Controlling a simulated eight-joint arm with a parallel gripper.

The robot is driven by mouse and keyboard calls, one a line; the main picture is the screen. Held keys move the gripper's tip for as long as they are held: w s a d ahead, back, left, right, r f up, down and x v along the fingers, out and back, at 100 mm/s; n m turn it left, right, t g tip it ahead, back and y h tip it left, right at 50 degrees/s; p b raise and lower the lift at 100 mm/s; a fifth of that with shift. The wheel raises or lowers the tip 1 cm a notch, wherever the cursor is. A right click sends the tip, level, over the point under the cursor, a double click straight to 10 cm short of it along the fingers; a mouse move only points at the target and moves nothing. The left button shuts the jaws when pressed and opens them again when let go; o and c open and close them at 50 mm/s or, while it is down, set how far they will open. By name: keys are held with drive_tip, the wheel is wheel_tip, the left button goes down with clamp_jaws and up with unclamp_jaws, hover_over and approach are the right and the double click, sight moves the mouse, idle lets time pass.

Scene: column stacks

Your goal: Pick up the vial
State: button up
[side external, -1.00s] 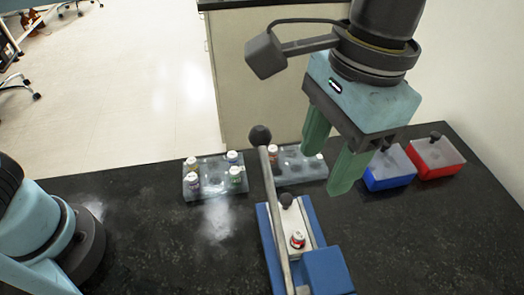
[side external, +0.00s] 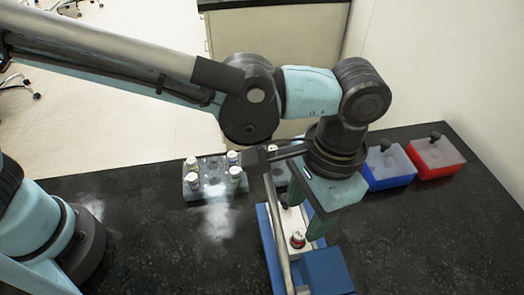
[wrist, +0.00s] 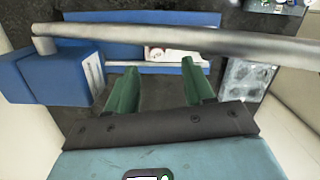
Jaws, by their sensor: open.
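A small vial with a red and white top (side external: 297,240) sits in the white bed of a blue apparatus (side external: 327,270). A grey bar (side external: 275,235) runs along the apparatus beside the vial. My gripper (side external: 306,212) is open, pointing down over the apparatus, its fingers just behind the vial in the side view. In the wrist view the fingers (wrist: 158,68) are apart with nothing seen between them. A red and white patch, likely the vial (wrist: 155,52), shows beyond the fingertips, partly covered by the grey bar (wrist: 200,40).
A grey rack (side external: 213,190) with several capped vials stands to the left. A second rack (wrist: 246,80) is partly hidden by my arm in the side view. A blue box (side external: 388,180) and a red box (side external: 436,165) stand at the right. The black counter's front left is clear.

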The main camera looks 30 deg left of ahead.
sight(299, 234)
drive_tip(key=shift+s+f, duration=0.2)
drive_tip(key=shift+f, duration=1.1)
drive_tip(key=shift+s+f, duration=0.15)
drive_tip(key=shift+f, duration=1.15)
clamp_jaws()
